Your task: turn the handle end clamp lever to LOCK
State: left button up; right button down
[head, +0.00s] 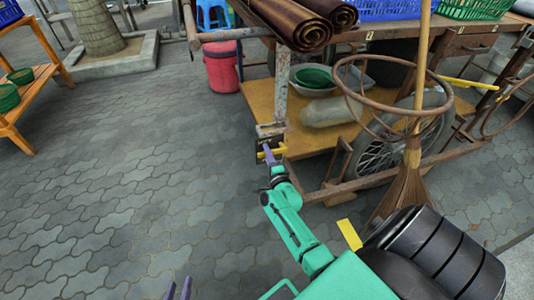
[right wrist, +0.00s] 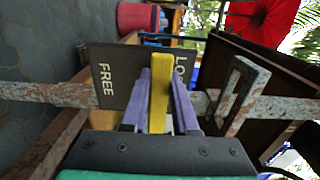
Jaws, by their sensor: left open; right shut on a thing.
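The yellow clamp lever (right wrist: 159,90) stands upright in the right wrist view, between the two purple fingers of my right gripper (right wrist: 160,95), which is shut on it. Behind it is a dark plate (right wrist: 128,68) marked FREE on the left and LOCK on the right. The lever covers part of the plate near LOCK, and the fingers hide some of that word. In the head view the right gripper (head: 269,155) is at the clamp on the cart's handle post, with yellow of the lever (head: 277,151) showing. My left gripper (head: 178,290) is open and empty at the bottom edge, partly cut off.
A rusty cart (head: 310,188) with a wooden deck and wheel stands beyond the clamp. A broom (head: 408,185) leans at its right. A red bucket (head: 221,68) stands behind. An orange bench (head: 22,100) is at the far left. The paved floor at left is clear.

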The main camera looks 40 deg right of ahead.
pick_arm(q)
jog(key=shift+s+f, duration=0.1)
jog(key=shift+f, duration=0.05)
pick_arm(e)
jog(key=c, duration=0.7)
grip_release()
pick_arm(q)
jog(key=r+g+p, duration=0.1)
jog(key=a+r+p, duration=0.1)
jog(key=p, duration=0.1)
jog(key=a+r+g+y+p, duration=0.1)
jog(key=r, duration=0.1)
jog(key=shift+a+m+g, duration=0.1)
jog(key=shift+m+g, duration=0.2)
jog(key=shift+m, duration=0.1)
pick_arm(e)
jog(key=v, duration=1.4)
jog(key=shift+s+a, duration=0.2)
jog(key=shift+s, duration=0.1)
